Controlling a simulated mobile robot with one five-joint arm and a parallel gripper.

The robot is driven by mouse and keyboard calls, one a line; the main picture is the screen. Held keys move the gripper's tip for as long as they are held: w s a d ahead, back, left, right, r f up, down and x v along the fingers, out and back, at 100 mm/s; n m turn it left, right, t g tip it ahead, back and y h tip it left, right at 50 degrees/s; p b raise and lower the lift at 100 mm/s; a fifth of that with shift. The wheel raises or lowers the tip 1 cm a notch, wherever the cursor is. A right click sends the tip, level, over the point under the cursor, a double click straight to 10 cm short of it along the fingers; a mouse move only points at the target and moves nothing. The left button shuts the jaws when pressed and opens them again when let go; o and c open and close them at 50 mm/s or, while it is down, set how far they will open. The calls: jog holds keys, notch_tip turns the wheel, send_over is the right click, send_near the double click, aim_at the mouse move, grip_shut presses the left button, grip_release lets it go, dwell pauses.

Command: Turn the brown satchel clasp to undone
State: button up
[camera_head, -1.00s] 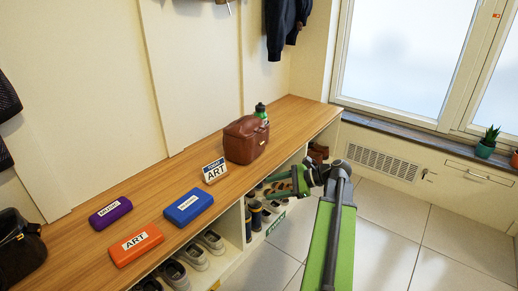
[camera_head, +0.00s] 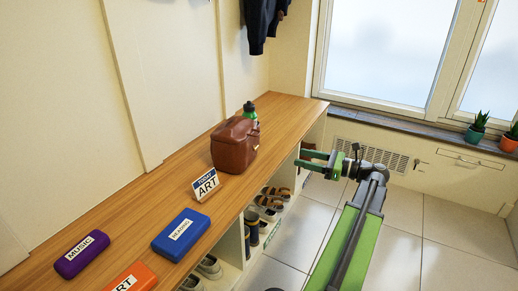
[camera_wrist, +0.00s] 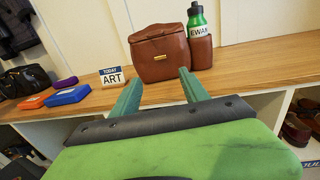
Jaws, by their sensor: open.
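The brown satchel (camera_head: 234,146) stands upright on the wooden bench top (camera_head: 131,197). In the wrist view the satchel (camera_wrist: 160,58) faces me, with a small brass-coloured clasp (camera_wrist: 160,58) on its front. The clasp's exact setting is too small to tell. A green bottle marked EWAN (camera_wrist: 197,22) stands in a pocket at the satchel's right side. My gripper (camera_head: 304,159) is open and empty, in front of the bench edge and apart from the satchel. In the wrist view its green fingers (camera_wrist: 160,88) point toward the satchel from below and in front.
A TODAY ART sign (camera_head: 205,186) stands left of the satchel. Blue (camera_head: 180,235), purple (camera_head: 81,254) and orange (camera_head: 129,278) cases lie farther left. A black bag (camera_wrist: 24,80) is at the far left. Shoes (camera_head: 270,204) fill cubbies below. The tiled floor (camera_head: 410,240) is open.

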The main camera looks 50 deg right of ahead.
aim_at(257, 147)
jog(key=x, duration=1.6)
jog(key=shift+w, duration=0.1)
jog(key=shift+c, duration=0.2)
grip_shut()
